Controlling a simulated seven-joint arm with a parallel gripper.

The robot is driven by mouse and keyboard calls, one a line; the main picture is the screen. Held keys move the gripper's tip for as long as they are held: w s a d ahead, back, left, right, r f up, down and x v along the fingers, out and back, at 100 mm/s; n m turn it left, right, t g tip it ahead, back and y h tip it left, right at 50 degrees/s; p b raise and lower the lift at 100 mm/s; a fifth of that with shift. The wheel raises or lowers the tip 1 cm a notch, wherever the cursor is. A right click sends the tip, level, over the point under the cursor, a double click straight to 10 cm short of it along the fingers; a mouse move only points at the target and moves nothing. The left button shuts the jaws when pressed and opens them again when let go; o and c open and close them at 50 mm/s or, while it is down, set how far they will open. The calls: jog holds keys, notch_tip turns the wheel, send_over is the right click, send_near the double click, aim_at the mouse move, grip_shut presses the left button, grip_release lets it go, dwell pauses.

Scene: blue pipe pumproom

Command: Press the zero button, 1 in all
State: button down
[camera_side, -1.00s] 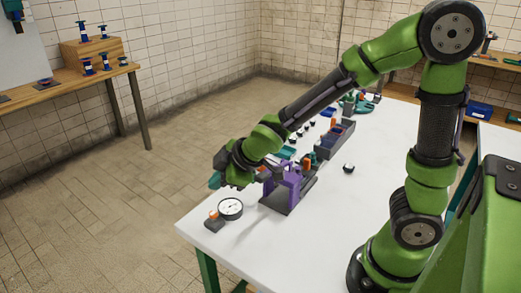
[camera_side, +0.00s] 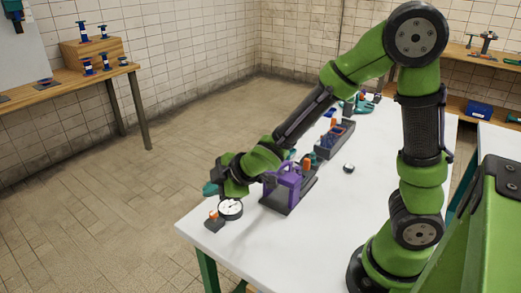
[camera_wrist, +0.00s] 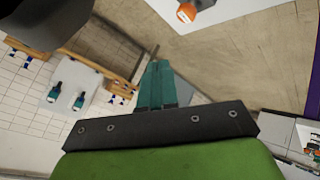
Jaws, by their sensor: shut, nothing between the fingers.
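A small dark block with an orange button (camera_side: 213,214) sits at the near left corner of the white table, beside a round white dial gauge (camera_side: 230,209). I take this orange button to be the zero button. It also shows at the top of the wrist view (camera_wrist: 186,12), with a pale mark on it. My gripper (camera_side: 210,188) is above and a little behind the button in the side view, apart from it. In the wrist view its teal fingers (camera_wrist: 157,75) are together and empty, with the button beyond and right of the tips.
A purple fixture (camera_side: 283,182) on a dark base stands right of my gripper. A dark tray (camera_side: 334,140) and a small black-and-white knob (camera_side: 348,168) lie farther along the white table (camera_side: 310,235). The table's front edge is close to the button block.

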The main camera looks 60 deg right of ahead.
aim_at(216, 215)
jog(key=shift+f, duration=2.15)
dwell(0.4)
jog(key=shift+f, duration=0.4)
jog(key=shift+f, duration=0.9)
dwell(0.8)
jog(key=shift+r, duration=1.3)
jog(key=shift+r, duration=2.55)
